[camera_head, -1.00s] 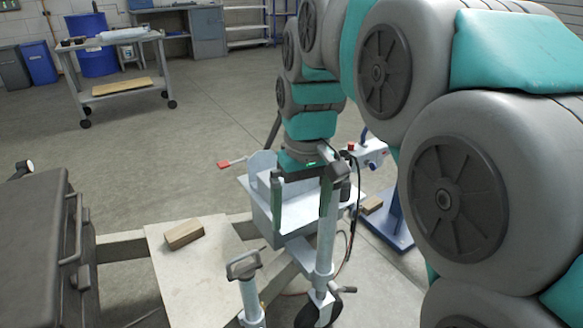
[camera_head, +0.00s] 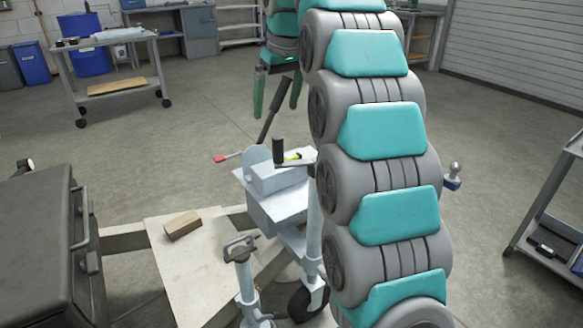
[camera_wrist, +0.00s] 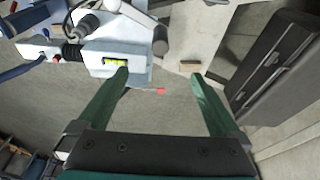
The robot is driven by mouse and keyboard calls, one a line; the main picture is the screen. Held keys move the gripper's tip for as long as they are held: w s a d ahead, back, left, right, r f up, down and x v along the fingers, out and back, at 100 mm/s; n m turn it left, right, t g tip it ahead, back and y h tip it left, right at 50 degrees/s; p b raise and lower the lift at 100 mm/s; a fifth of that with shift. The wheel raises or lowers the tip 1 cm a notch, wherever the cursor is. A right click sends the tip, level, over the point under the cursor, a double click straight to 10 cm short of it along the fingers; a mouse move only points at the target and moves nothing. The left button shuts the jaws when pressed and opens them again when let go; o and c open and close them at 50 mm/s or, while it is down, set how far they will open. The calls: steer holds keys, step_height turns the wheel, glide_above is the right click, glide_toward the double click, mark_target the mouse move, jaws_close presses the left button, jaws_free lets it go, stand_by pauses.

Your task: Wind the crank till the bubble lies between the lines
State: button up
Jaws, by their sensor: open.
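The crank (camera_head: 295,163) sits on top of the jack post (camera_head: 313,235), its black upright grip (camera_head: 278,150) at the arm's left end. In the wrist view the black grip (camera_wrist: 160,42) is ahead of the fingers. The level (camera_head: 292,156) is a small yellow-green vial on the pale metal box. It also shows in the wrist view (camera_wrist: 114,62), beyond the left fingertip. It is too small to tell where the bubble lies between the lines. My gripper (camera_head: 277,98) is open and empty, above and behind the crank, apart from it; its fingers frame bare floor in the wrist view (camera_wrist: 160,76).
A wood block (camera_head: 182,224) lies on the pale board. A dark box with handles (camera_head: 35,245) stands at left. A wheeled cart (camera_head: 560,220) is at right. Floor behind is open.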

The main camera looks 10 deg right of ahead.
mark_target(279, 138)
step_height(279, 138, down, 10)
steer(key=b, duration=0.4)
steer(key=shift+d+f, duration=0.1)
steer(key=shift+f, duration=0.15)
steer(key=shift+c, duration=0.2)
steer(key=shift+r, duration=0.15)
steer(key=c, duration=0.3)
jaws_close()
stand_by(0.9)
